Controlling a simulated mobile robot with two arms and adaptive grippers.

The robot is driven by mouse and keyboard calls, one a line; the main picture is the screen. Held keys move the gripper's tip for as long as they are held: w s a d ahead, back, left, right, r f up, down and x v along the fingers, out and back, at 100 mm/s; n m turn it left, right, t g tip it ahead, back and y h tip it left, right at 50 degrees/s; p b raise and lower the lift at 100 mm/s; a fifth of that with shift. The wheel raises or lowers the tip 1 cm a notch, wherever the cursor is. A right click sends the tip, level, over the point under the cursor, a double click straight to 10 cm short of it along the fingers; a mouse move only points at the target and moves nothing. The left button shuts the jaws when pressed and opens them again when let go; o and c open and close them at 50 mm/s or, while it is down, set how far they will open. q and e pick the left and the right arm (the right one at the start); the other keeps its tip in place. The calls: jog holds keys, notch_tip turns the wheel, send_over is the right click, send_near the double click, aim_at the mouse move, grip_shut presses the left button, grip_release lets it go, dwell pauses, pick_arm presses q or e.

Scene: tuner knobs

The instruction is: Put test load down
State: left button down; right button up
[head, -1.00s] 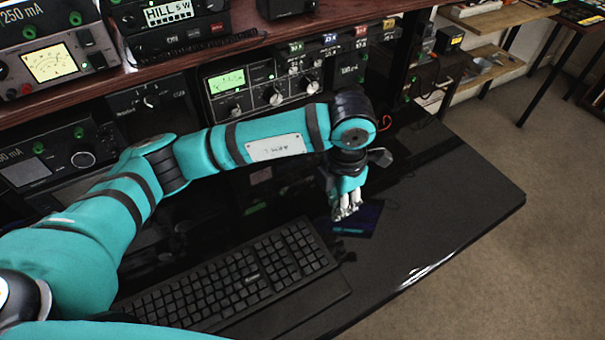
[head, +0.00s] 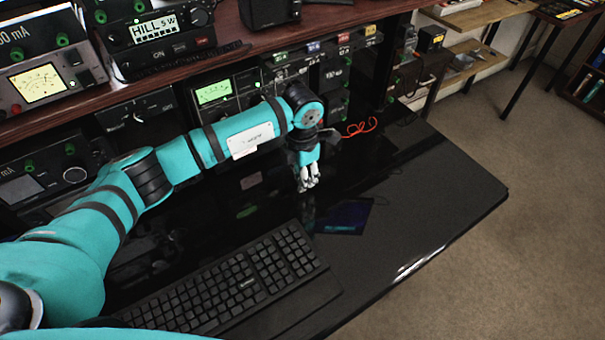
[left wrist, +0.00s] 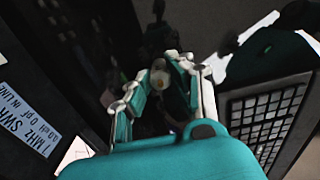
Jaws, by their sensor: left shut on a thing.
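My left gripper (head: 308,182) points down over the glossy black desk (head: 440,190), behind the keyboard and in front of the radio gear. It also shows in the left wrist view (left wrist: 160,88), with its fingers closed around a small dark thing with a pale, yellowish round end (left wrist: 160,76), which I take to be the test load. In the head view the fingers and the dark background hide it. I cannot tell whether it touches the desk. My right gripper is in neither view.
A black keyboard (head: 235,285) lies in front of the gripper. A dark blue flat item (head: 345,216) lies to its right. Radio units (head: 215,93) stand under a wooden shelf (head: 225,40). The desk's right side is clear.

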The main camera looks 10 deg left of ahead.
pick_arm(q)
jog(key=shift+f, duration=0.15)
jog(key=c, duration=1.2)
grip_release()
notch_tip(320, 180, up, 12)
jog(key=p, duration=0.6)
jog(key=shift+r+p, duration=0.25)
jog(key=shift+p, duration=0.15)
jog(key=shift+f, duration=0.1)
